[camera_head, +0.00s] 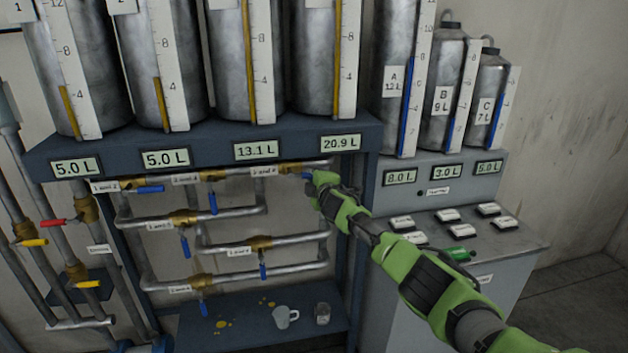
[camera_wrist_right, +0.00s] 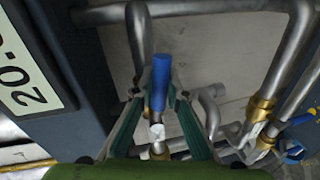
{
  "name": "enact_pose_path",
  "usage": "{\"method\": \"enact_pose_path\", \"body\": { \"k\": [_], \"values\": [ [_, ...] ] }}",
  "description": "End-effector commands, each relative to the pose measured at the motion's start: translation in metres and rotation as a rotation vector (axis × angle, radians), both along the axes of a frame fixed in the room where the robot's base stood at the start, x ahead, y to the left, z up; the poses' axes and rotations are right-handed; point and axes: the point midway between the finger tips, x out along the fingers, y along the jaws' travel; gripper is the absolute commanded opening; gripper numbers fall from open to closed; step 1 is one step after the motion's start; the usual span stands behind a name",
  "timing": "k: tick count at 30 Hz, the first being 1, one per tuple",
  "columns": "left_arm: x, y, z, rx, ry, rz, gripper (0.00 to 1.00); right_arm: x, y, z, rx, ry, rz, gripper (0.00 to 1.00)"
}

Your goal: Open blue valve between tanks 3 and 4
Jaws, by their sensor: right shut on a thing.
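The blue valve handle (camera_head: 306,175) sits on a brass valve (camera_head: 289,168) at the right end of the top pipe, beside the label "3 and 4" (camera_head: 264,171). The handle points right, roughly along the pipe, its end partly hidden by my right gripper (camera_head: 316,184). In the right wrist view the blue handle (camera_wrist_right: 160,78) stands between the two fingers of my right gripper (camera_wrist_right: 160,100), which is shut on it. Tank 4 (camera_head: 315,50) is above, over the display 20.9 L (camera_head: 341,142). Tank 3 (camera_head: 240,55) is over 13.1 L (camera_head: 257,151). My left gripper is not in view.
Other blue handles hang below: one by "2 and 3" (camera_head: 212,203), several on lower pipes. The handle by "1 and 2" (camera_head: 150,189) lies along its pipe. A control cabinet (camera_head: 515,240) stands right; a mug (camera_head: 284,317) is on the low shelf (camera_head: 240,335).

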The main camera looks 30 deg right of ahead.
Motion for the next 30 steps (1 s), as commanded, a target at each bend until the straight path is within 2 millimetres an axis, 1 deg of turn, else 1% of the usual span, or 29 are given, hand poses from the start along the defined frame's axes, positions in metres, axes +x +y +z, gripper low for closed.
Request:
{"method": "enact_pose_path", "body": {
  "k": [1, 3, 12, 27, 28, 29, 30],
  "values": [
    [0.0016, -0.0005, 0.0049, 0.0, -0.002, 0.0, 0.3, 0.0002, -0.0008, 0.0061, -0.029, 0.005, -0.001, 0.0],
    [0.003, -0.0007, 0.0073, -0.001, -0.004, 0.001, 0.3, 0.0003, -0.0008, 0.0083, -0.065, 0.014, -0.001, 0.0],
    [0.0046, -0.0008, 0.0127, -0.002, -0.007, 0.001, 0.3, 0.0001, -0.0009, 0.0129, -0.153, 0.035, -0.002, 0.0],
    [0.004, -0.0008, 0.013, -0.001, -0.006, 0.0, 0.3, 0.0001, -0.0011, 0.0136, -0.169, 0.039, -0.001, 0.0],
    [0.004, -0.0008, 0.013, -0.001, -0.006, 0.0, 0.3, 0.0001, -0.0011, 0.0136, -0.169, 0.038, -0.002, 0.21],
    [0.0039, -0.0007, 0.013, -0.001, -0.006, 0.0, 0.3, 0.0001, -0.0012, 0.0137, -0.169, 0.038, -0.001, 0.29],
    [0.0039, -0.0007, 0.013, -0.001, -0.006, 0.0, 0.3, 0.0001, -0.0011, 0.0136, -0.168, 0.038, -0.001, 0.3]
  ]
}}
